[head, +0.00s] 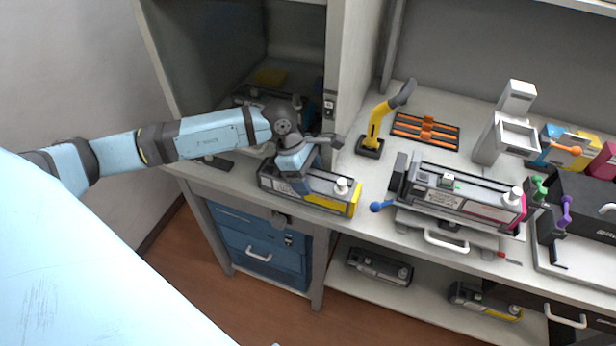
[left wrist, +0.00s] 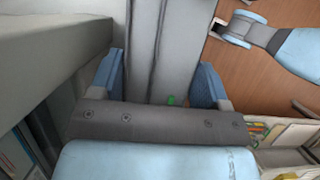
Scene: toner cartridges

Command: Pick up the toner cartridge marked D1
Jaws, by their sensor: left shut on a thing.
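A dark grey toner cartridge (head: 334,202) with a yellow end and a white knob lies on the left part of the counter in the head view. Its white label is too small to read, so I cannot tell its mark. My left gripper (head: 300,180) is over its middle, shut on it from above. In the left wrist view the blue fingers (left wrist: 160,88) stand on either side of the grey cartridge body (left wrist: 172,40). The cartridge appears to be at counter level; I cannot tell whether it touches. My right gripper is not in view.
A larger cartridge (head: 452,200) with a magenta end sits on a stand to the right. A yellow-handled tool (head: 376,128) stands behind, near an orange rack (head: 426,131). The cabinet side wall (head: 345,75) rises close behind my gripper. Two more cartridges lie on the lower shelf (head: 425,295).

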